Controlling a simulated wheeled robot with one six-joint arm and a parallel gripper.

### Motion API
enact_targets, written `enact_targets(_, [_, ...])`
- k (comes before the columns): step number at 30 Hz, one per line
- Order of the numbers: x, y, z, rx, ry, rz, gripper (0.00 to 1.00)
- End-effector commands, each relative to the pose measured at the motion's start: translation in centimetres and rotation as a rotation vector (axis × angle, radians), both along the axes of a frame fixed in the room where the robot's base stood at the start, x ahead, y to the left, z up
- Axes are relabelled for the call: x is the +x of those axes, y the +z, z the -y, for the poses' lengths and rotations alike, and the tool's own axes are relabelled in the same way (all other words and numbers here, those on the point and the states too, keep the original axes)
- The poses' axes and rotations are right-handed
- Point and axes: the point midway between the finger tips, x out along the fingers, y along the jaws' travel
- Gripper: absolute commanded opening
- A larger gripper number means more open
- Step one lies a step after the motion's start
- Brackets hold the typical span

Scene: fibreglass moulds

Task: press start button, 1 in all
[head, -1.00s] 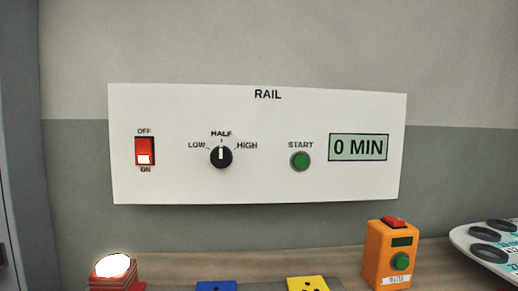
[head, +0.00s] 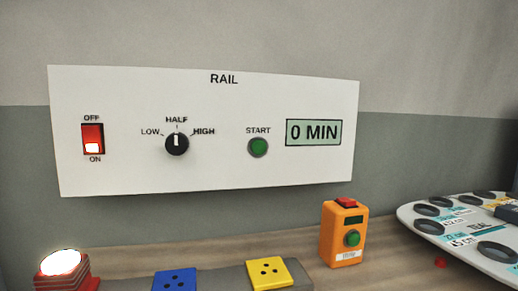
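The green START button (head: 258,147) is on the white RAIL panel (head: 220,178) on the wall, right of the middle of the panel. The display (head: 313,132) beside it reads 0 MIN. The dial (head: 177,144) has its white mark pointing up to HALF. The red rocker switch (head: 92,138) has its lit white part at the bottom, by ON. My gripper is not in view.
An orange box (head: 343,233) with a red switch and a green button stands on the bench below. A lit red lamp (head: 62,275), a blue block (head: 175,280) and a yellow block (head: 269,272) line the front. A white board (head: 410,217) with dark round pieces is at right.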

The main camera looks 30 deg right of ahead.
Motion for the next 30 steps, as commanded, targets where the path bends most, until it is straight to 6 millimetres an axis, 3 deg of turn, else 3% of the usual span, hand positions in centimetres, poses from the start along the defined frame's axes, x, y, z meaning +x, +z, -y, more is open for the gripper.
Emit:
enact_targets(1, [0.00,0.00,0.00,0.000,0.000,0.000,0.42])
enact_targets(6, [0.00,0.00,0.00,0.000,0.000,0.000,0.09])
enact_targets(8, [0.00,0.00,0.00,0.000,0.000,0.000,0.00])
enact_targets(30, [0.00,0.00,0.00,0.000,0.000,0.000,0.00])
